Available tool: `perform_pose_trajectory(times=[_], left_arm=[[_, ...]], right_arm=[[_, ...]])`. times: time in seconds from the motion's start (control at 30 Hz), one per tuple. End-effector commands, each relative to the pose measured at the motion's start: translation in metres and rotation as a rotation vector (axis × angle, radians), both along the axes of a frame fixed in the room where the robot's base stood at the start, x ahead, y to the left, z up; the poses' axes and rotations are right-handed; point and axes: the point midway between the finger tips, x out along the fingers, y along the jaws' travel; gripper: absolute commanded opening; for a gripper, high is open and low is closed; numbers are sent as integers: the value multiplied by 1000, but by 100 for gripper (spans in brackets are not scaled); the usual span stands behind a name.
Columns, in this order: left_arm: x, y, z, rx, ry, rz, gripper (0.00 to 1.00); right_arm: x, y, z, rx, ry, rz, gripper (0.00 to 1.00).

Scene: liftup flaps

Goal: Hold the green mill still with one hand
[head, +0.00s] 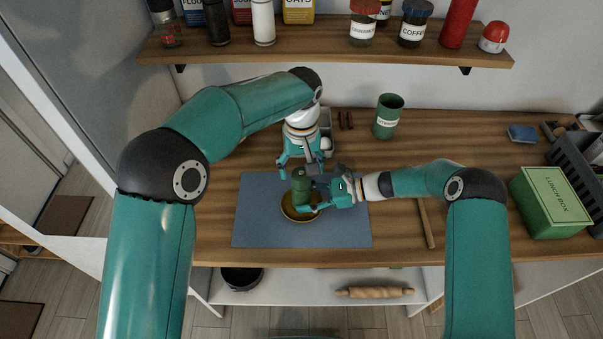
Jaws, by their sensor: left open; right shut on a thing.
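The green mill (301,188) stands at the middle of the blue mat, over a brown dish (289,213). My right gripper (312,196) comes from the right and is shut on the mill's side. My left gripper (301,164) is above and just behind the mill, pointing down, with its fingers open. Whether its fingers touch the mill top, I cannot tell. The fingers and mill overlap, so part of the mill is hidden.
The blue mat (262,232) lies on the wooden counter (460,149). A green canister (388,116) stands at the back. A wooden stick (426,224) and a green lunch box (552,202) are at the right. A shelf (330,50) with jars hangs above.

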Motion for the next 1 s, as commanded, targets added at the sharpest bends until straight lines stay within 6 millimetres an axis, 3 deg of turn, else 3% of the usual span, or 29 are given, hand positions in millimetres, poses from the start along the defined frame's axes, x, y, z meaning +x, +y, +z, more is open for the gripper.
perform_pose_trajectory(times=[0.2,0.53,0.9,1.0], left_arm=[[0,0,-23,0,1,0,75],[0,0,-27,-1,0,0,75],[0,-1,-27,-1,0,1,15],[0,-1,-27,-1,0,-1,14]], right_arm=[[0,0,0,-1,0,0,21],[0,0,-1,-1,0,0,21],[0,0,-1,-1,0,0,21],[0,0,-1,-1,1,0,21]])
